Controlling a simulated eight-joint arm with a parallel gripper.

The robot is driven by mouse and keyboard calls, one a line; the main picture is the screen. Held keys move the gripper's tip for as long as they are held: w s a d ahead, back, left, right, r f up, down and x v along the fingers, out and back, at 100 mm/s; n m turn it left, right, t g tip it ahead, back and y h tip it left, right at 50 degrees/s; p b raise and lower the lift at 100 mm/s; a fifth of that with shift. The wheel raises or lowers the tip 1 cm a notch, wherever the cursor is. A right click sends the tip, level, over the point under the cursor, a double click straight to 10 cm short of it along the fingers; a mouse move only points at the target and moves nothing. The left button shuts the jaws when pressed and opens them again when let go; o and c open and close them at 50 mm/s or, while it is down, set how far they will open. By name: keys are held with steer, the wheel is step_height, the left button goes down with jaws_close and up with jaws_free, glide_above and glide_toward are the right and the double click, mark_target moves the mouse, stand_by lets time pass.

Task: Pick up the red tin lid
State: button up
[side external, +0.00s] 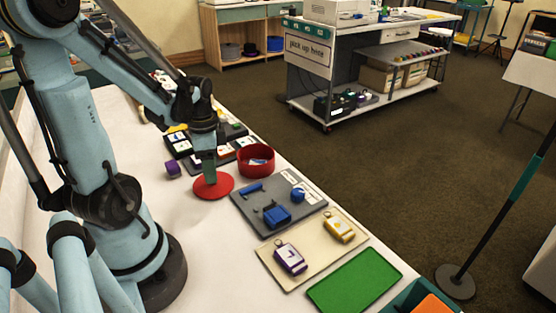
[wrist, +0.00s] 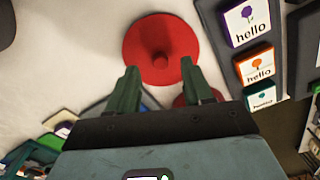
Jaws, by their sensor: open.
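The red tin lid (side external: 222,186) is a flat red disc lying on the white table, next to the red tin. In the wrist view the lid (wrist: 178,35) shows a round knob (wrist: 161,55) at its middle. My gripper (side external: 209,175) is low over the lid in the side view and hides part of it. In the wrist view my gripper (wrist: 160,76) has its two green fingers apart, with nothing between them, and the knob appears just beyond their tips. I cannot tell whether the fingers touch the lid.
A grey tray (side external: 248,210) with blue things lies in front. Dark trays of picture blocks (wrist: 243,22) lie close by.

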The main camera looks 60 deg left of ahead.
mark_target(225, 184)
steer(key=shift+f, duration=1.3)
jaws_close()
